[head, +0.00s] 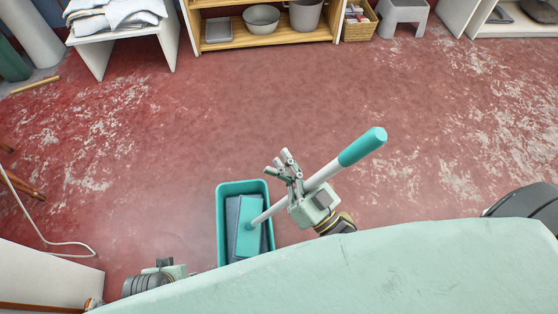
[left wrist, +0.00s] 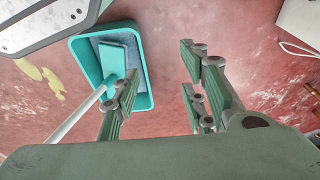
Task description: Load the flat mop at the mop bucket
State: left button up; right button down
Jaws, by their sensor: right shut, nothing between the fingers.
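The flat mop has a white pole with a teal grip (head: 362,146) and a teal head (head: 249,238). Its head is down in the teal mop bucket (head: 229,187), and the pole leans up to the right. A grey-blue pad or insert shows beside the head. My right gripper (head: 286,165) is shut and empty, its fingers overlapping the pole in the picture; contact cannot be told. In the left wrist view my left gripper (left wrist: 160,92) is open and empty. One finger overlaps the bucket (left wrist: 146,101) there, near the mop head (left wrist: 114,58).
A pale green surface (head: 400,262) fills the bottom of the head view. A white cable (head: 42,236) lies on the red floor at left. A wooden shelf (head: 265,45) with basins and a grey step stool (head: 404,12) stand at the back. The floor between is clear.

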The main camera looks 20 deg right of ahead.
pick_arm(q)
jog(key=s+a+f+g+p, duration=0.1)
jog(key=s+f+p, duration=0.5)
jog(key=s+f, duration=0.6)
notch_tip(320, 180, down, 4)
jog(key=shift+a+f, duration=0.1)
jog(key=shift+a, duration=0.25)
dwell(1.0)
jog(key=shift+w, duration=0.1)
